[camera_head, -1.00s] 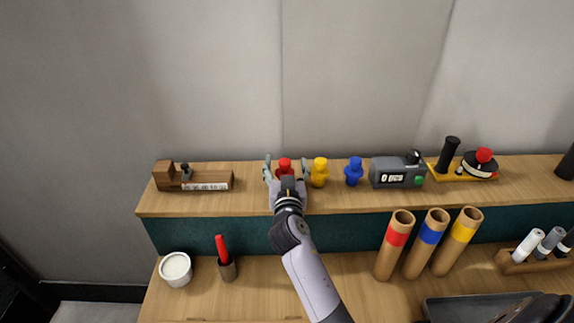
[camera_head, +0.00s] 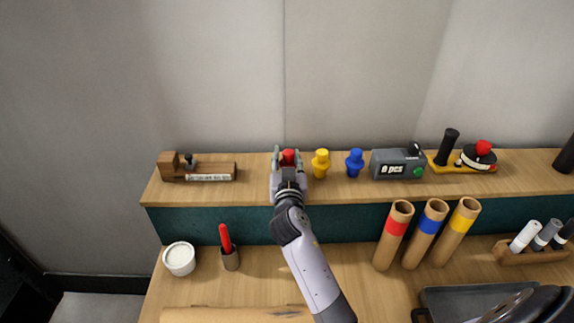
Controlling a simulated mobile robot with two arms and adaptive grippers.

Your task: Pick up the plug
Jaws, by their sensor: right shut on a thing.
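A red plug (camera_head: 288,155) stands on the upper wooden shelf (camera_head: 258,188), with a yellow plug (camera_head: 320,164) and a blue plug (camera_head: 355,163) in a row to its right. My right gripper (camera_head: 287,162) is at the red plug, its fingers on either side and shut on it. The gripper hides the lower part of the red plug, so I cannot tell whether it still touches the shelf. The yellow and blue plugs stand upright and apart from the gripper. My left gripper is not in view.
A counter box (camera_head: 398,164) and a yellow-based device (camera_head: 458,165) stand right on the shelf; a wooden block fixture (camera_head: 198,173) stands left. Below are a white cup (camera_head: 179,259), a red-handled tool (camera_head: 226,240), several tubes (camera_head: 391,250) and a dark tray (camera_head: 450,304).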

